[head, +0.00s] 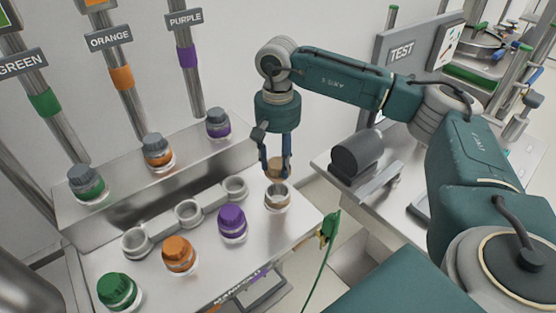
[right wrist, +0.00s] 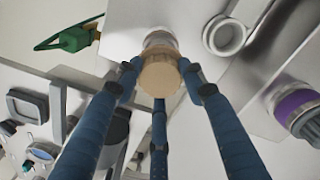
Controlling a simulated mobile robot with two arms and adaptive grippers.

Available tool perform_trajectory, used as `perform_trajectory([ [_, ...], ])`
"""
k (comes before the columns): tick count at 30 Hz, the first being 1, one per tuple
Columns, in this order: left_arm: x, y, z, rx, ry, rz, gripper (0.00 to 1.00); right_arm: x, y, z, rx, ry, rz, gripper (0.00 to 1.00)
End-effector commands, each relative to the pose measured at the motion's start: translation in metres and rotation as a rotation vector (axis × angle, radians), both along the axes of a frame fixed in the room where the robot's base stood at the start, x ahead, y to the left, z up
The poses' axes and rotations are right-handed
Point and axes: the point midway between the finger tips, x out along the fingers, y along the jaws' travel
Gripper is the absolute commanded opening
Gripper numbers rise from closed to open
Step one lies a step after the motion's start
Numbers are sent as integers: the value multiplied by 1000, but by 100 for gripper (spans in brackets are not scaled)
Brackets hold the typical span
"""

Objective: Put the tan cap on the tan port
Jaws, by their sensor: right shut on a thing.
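The tan cap (head: 275,172) is held between the fingers of my right gripper (head: 275,168), just above the tan port. In the right wrist view the cap (right wrist: 160,75) sits between the blue fingers of the right gripper (right wrist: 158,78). The tan port (head: 277,199) is an open, pale-rimmed ring at the right end of the front row on the bench. In the right wrist view, part of the port (right wrist: 158,39) shows behind the cap. Whether cap and port touch is hard to tell. My left gripper is not in view.
On the bench (head: 262,235), a purple cap (head: 232,222), an orange cap (head: 179,251) and a green cap (head: 118,290) sit left of the port. Empty grey rings (head: 188,212) lie behind them. Capped jars (head: 157,150) stand on the back ledge. A green cable hangs right.

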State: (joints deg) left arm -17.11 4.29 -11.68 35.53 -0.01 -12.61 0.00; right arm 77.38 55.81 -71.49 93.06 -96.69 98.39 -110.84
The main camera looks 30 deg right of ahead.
Motion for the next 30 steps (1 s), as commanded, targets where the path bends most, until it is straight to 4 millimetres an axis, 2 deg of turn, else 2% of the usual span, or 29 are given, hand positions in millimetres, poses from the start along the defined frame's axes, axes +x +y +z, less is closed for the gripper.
perform_trajectory([
  [8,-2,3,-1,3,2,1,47,0,0,-1,0,0,0,5],
  [25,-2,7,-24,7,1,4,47,0,1,-29,0,0,0,5],
  [30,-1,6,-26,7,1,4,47,1,1,-32,1,-1,0,5],
])
